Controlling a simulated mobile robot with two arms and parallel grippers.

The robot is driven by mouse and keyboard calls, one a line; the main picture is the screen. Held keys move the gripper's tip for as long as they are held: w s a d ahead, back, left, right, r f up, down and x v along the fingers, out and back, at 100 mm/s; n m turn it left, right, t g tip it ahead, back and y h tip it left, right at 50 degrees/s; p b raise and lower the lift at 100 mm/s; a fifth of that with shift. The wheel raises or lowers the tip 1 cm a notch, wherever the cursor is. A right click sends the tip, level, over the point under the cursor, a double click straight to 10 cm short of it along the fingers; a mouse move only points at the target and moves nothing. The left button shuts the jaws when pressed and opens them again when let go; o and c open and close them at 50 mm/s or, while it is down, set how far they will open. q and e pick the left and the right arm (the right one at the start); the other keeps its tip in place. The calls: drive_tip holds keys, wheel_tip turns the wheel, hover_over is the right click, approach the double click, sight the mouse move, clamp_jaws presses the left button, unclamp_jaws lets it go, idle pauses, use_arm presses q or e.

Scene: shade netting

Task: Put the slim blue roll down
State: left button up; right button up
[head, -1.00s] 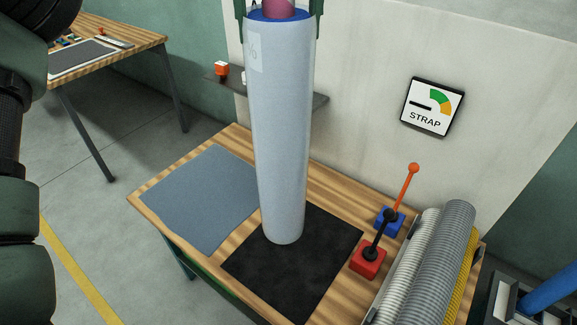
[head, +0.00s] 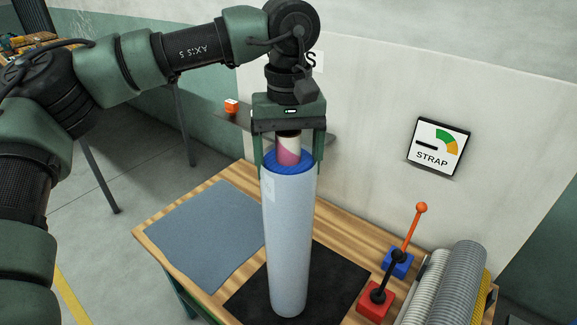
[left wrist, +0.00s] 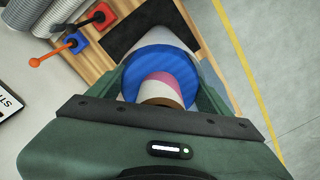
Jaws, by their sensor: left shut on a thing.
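The slim blue roll (head: 290,240) is a tall upright cylinder, pale grey-blue on its side with a blue top end and a pink and white core sticking up. A small pale label is on its side. My left gripper (head: 290,172) points down from above, its fingers on both sides of the roll's top, shut on it. The left wrist view shows the blue end (left wrist: 150,63) between the fingers. The roll's lower end is over the black mat (head: 338,278); I cannot tell whether it touches. My right gripper is out of view.
A grey-blue mat (head: 205,232) lies left on the wooden bench. To the right are a red block with a black lever (head: 375,300), a blue block with an orange lever (head: 398,264) and several ribbed rolls (head: 450,285). A STRAP gauge sign (head: 438,147) is on the wall.

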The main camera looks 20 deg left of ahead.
use_arm(q)
drive_tip(key=shift+f, duration=0.9)
drive_tip(key=o, duration=2.1)
drive_tip(key=shift+s, duration=0.1)
drive_tip(key=shift+c, duration=0.2)
drive_tip(key=shift+r, duration=0.45)
wheel_tip(320, 180, up, 11)
drive_tip(key=b, duration=0.1)
drive_tip(key=shift+r+b, duration=0.15)
drive_tip(key=shift+b, duration=0.2)
